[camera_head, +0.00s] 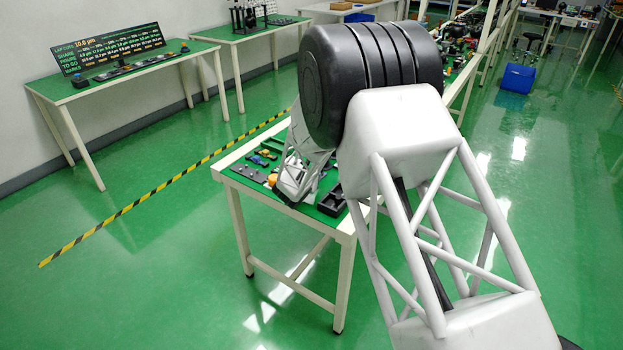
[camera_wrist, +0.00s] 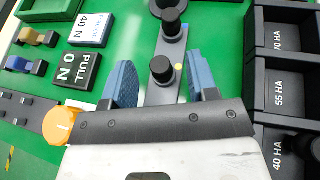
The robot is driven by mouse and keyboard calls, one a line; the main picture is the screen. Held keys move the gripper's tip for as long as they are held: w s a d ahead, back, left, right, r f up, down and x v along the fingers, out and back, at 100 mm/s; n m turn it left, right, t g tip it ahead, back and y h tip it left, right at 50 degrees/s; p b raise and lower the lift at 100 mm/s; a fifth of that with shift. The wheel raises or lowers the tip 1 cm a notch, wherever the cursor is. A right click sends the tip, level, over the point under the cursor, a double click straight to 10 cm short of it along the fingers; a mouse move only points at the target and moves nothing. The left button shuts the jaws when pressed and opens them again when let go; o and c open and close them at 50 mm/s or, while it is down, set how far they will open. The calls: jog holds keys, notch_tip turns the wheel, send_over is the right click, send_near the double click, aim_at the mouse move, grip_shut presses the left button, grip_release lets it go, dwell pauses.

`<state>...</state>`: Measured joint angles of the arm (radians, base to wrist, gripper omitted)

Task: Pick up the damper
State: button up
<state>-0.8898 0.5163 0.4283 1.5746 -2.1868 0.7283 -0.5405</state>
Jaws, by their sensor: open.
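In the wrist view, short black cylinders with round tops stand in a row on a dark grey strip. The nearest black cylinder (camera_wrist: 161,70), which looks like a damper, shows between the fingers of my gripper (camera_wrist: 158,64). A second black cylinder (camera_wrist: 173,22) stands farther along the strip. My gripper's two blue fingers are apart, one on each side of the strip, with nothing held. I cannot tell how far above the cylinder the fingers are. In the head view my own arm hides most of the gripper and the cylinders.
A black tray (camera_wrist: 253,62) with compartments marked 70 HA, 55 HA and 40 HA stands on the right. Left are a "PULL 0 N" block (camera_wrist: 78,70), a "40 N" block (camera_wrist: 91,29) and an orange knob (camera_wrist: 61,126). The green tabletop (camera_wrist: 125,50) is bare between them.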

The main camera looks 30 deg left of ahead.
jog(key=shift+w+f, duration=0.1)
jog(key=shift+w, duration=0.05)
dwell(0.5)
grip_shut()
